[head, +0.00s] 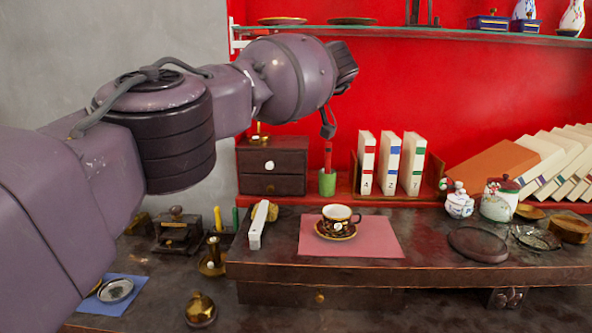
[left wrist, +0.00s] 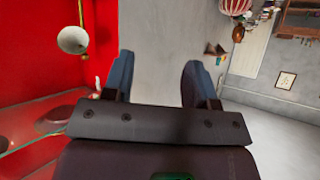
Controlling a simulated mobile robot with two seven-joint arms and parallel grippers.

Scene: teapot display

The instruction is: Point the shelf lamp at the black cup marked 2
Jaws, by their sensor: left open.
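A dark cup (head: 337,215) with a patterned side and pale interior stands upright on a saucer on the pink mat (head: 380,240). A small white mark shows on its front, too small to read. A round cream lamp shade (left wrist: 73,40) on a brass stem shows at the upper left of the left wrist view, beside the red wall. It is apart from my left gripper (left wrist: 157,78), whose two fingers are spread with nothing between them. In the head view my left arm reaches across to the shelf area; the fingers are mostly hidden there. I cannot make out the lamp in the head view.
A glass shelf (head: 430,34) with plates, boxes and vases runs above. White books (head: 388,163), a green pot (head: 327,182) and a drawer box (head: 272,165) stand behind the cup. Jars (head: 498,200) and dark dishes (head: 478,243) are at the right.

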